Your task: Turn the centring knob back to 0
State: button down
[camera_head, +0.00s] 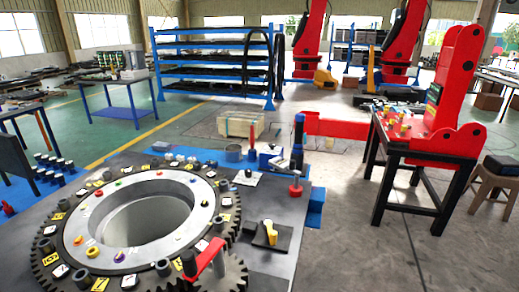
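A yellow pointer-shaped knob (270,232) stands on a dark square plate on the grey bench, to the right of the large toothed ring. It looks like the centring knob, but I cannot read any scale or a 0 mark beside it. A red-topped round knob (295,189) stands on a post behind it, near the bench's right edge. My gripper is not in view, so its distance from the knob does not show.
The toothed ring (88,257) carries several small coloured parts around a deep opening. A red crank handle (207,257) stands over a smaller gear at the front. A red arm (335,127) projects at the back right. Open floor (350,245) lies right of the bench.

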aim_at(248, 172)
jog(key=i+l+u, duration=0.15)
jog(key=u, duration=0.3)
jog(key=i+l+u, duration=0.15)
jog(key=u, duration=0.3)
jog(key=i+l+u, duration=0.1)
jog(key=l+u, duration=0.3)
jog(key=i+l+u, duration=0.2)
jog(key=l, duration=0.6)
jog(key=i+l+u, duration=0.15)
jog(key=l, duration=0.65)
jog(key=l+u, duration=0.2)
jog(key=l, duration=1.4)
